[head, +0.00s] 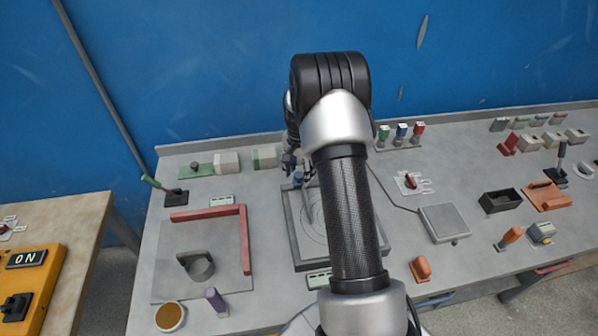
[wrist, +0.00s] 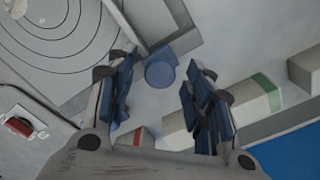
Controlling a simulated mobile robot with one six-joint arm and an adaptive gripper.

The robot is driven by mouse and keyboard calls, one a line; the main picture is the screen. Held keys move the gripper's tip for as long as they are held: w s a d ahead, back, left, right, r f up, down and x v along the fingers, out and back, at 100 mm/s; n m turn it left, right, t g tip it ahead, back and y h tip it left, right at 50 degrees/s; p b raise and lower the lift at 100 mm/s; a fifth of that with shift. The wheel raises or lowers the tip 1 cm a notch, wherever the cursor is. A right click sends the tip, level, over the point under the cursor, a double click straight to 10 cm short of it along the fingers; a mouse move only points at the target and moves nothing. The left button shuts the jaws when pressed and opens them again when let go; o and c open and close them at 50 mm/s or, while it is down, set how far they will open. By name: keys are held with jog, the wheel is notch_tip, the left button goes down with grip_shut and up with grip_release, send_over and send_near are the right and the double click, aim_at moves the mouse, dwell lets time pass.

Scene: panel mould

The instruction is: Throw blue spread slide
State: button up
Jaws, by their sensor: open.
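A blue round knob (wrist: 160,72) stands at the corner of a grey frame (wrist: 148,30) in the wrist view. It also shows in the head view (head: 298,178), at the upper left corner of the frame around a plate with rings (head: 312,212). My gripper (wrist: 157,66) is open, with its blue-padded fingers on either side of the knob and visible gaps to both. In the head view my gripper (head: 298,163) is small and partly hidden behind my arm. A separate blue-topped piece (head: 402,132) stands between a green and a red one at the back.
Green-and-grey blocks (head: 264,157) lie behind the frame near the blue wall. A red L-shaped bar (head: 246,238) edges a plate on the left. A grey square pad (head: 444,222) and a black tray (head: 500,201) lie to the right.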

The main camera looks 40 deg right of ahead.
grip_shut()
dwell(0.5)
